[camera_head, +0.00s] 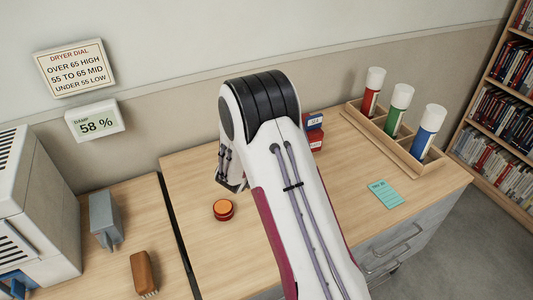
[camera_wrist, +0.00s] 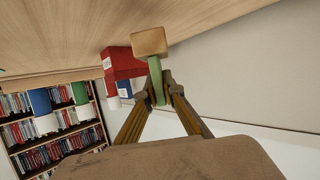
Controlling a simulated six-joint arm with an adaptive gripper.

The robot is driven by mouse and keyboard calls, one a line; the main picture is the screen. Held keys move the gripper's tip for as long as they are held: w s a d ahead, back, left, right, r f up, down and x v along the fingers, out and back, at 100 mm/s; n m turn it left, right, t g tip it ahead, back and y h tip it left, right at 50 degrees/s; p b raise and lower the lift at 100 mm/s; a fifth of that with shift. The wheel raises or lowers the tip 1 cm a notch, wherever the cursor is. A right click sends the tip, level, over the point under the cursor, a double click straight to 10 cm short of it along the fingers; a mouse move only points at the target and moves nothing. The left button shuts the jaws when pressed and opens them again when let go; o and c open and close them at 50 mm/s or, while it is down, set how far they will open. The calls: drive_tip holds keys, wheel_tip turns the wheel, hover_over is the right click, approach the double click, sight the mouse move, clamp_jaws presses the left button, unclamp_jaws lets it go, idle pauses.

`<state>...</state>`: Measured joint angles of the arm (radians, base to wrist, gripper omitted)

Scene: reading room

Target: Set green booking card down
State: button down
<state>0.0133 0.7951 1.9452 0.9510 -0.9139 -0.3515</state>
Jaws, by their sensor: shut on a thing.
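The green booking card (camera_wrist: 157,75) shows edge-on as a narrow green strip in the wrist view. My gripper (camera_wrist: 159,88) is shut on it, one finger on each side. A small wooden block (camera_wrist: 149,42) sits at the card's far end, against the tabletop in the picture; I cannot tell whether the card is fixed in it or touches it. In the head view my arm hides the gripper and the card. A teal note (camera_head: 385,194) with writing lies flat at the right of the desk (camera_head: 330,195).
Red and blue boxes (camera_head: 314,131) stand near the wall; they also show beside the card in the wrist view (camera_wrist: 122,65). A wooden rack (camera_head: 385,140) holds red, green and blue tubes. An orange-topped red button (camera_head: 223,210) is at front left. Bare desk surrounds the note.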

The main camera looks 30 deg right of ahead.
drive_tip(key=shift+f, duration=1.85)
drive_tip(key=shift+f, duration=0.2)
drive_tip(key=c, duration=2.2)
unclamp_jaws()
drive_tip(key=shift+o, duration=0.2)
drive_tip(key=shift+r, duration=0.2)
drive_tip(key=shift+s+a+r, duration=0.2)
drive_tip(key=shift+s+a, duration=0.15)
drive_tip(key=shift+a, duration=0.05)
drive_tip(key=v, duration=1.1)
drive_tip(key=shift+r, duration=0.1)
